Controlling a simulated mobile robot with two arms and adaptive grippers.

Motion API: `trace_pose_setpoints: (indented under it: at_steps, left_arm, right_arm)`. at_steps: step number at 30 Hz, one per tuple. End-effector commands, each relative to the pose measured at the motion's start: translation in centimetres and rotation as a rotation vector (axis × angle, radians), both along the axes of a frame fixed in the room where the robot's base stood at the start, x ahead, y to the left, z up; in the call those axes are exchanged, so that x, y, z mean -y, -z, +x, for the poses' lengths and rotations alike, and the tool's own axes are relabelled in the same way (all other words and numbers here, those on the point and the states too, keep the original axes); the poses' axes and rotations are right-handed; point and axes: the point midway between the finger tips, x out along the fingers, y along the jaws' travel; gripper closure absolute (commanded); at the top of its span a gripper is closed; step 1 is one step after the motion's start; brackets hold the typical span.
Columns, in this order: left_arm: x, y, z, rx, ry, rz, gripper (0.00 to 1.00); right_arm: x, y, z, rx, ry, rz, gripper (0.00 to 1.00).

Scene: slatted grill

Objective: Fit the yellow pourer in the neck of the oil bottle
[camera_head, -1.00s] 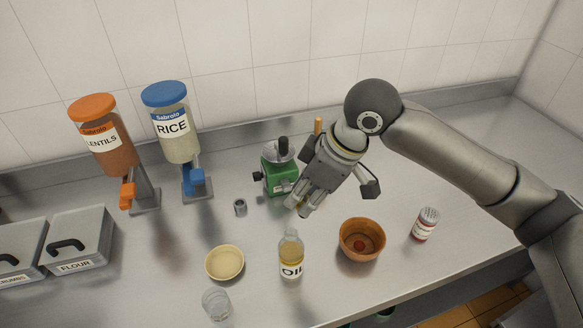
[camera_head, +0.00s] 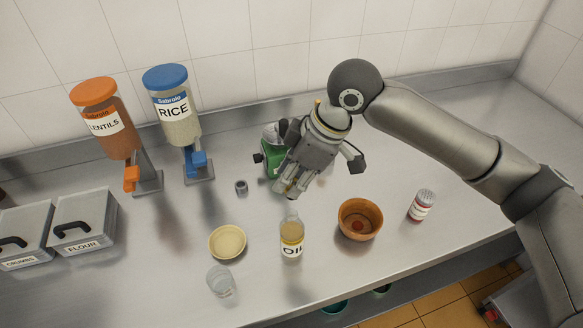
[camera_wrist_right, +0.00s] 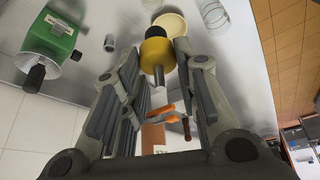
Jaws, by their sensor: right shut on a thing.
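The oil bottle (camera_head: 291,241), clear with golden oil and a white label, stands upright on the steel counter with its neck open at the top. My right gripper (camera_head: 288,190) is just above and behind the bottle's neck, apart from it as far as I can tell. In the right wrist view, my right gripper (camera_wrist_right: 158,58) is shut on the yellow pourer (camera_wrist_right: 156,51), which has a black end and a thin grey spout. The bottle cannot be made out in the wrist view. My left gripper is not in view.
A cream bowl (camera_head: 227,242) and a glass (camera_head: 220,280) stand left of the bottle, a terracotta bowl (camera_head: 360,219) and a shaker (camera_head: 421,205) right. A green grinder (camera_head: 270,160) is behind the gripper. A small grey cup (camera_head: 241,187) stands left of the gripper.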

Motion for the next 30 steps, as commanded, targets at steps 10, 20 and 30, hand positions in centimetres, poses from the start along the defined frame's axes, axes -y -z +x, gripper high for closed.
trace_pose_setpoints:
  at_steps: [10, 20, 30]
  left_arm:
    - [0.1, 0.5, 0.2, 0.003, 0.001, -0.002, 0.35]
    - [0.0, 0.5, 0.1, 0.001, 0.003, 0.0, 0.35]
    - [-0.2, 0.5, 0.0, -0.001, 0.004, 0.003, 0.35]
  right_arm:
    - [0.0, 3.5, 0.0, -0.002, 0.0, -0.001, 0.96]
    - [0.0, 5.0, 0.0, 0.0, 0.0, 0.0, 0.96]
    - [0.0, 5.0, 0.0, 0.001, 0.0, 0.0, 0.96]
